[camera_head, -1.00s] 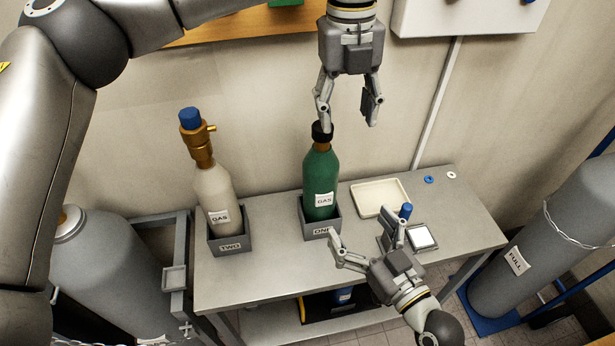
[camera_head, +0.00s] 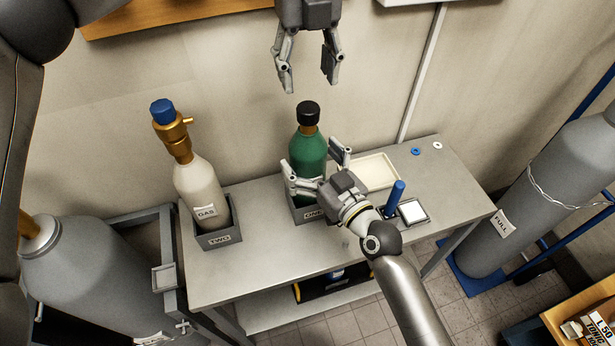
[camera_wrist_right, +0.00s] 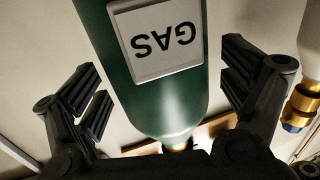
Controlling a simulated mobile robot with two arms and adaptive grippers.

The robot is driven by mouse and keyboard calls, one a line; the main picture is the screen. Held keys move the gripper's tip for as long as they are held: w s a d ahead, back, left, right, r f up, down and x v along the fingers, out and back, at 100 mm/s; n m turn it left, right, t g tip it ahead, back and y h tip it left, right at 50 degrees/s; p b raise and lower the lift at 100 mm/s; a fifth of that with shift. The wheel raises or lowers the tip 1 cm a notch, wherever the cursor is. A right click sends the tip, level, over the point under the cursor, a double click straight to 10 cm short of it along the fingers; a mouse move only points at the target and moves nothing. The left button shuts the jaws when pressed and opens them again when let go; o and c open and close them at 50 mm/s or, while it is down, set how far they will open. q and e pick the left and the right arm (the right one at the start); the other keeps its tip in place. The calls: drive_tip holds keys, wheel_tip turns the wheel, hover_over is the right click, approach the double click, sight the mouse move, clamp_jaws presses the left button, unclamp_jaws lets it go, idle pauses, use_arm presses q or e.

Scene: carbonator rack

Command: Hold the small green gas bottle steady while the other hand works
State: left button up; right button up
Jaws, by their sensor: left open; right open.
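The small green gas bottle (camera_head: 310,152) stands upright in the grey holder (camera_head: 297,213) marked ONE, with a black cap (camera_head: 308,112) on top. My right gripper (camera_head: 313,165) is open at the bottle's body, one finger on each side. In the right wrist view the green bottle (camera_wrist_right: 160,100) fills the space between the spread fingers, its GAS label inverted; narrow gaps show beside it. My left gripper (camera_head: 309,84) is open and empty just above the cap, apart from it. The right hand hides part of the bottle's lower body and the holder.
A pale gas bottle (camera_head: 198,188) with a brass valve and blue cap stands in holder TWO (camera_head: 218,238) at left. A cream tray (camera_head: 374,171), a blue-handled item (camera_head: 395,195) and a small white-topped square (camera_head: 412,211) are at right. The bench (camera_head: 255,262) front is clear.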

use_arm(q)
drive_tip(key=shift+s+d+r, duration=0.1)
drive_tip(key=shift+s, duration=0.05)
use_arm(e)
drive_tip(key=shift+w+a+r, duration=0.1)
drive_tip(key=shift+w+a, duration=0.1)
drive_tip(key=shift+w, duration=0.1)
drive_tip(key=shift+w, duration=0.1)
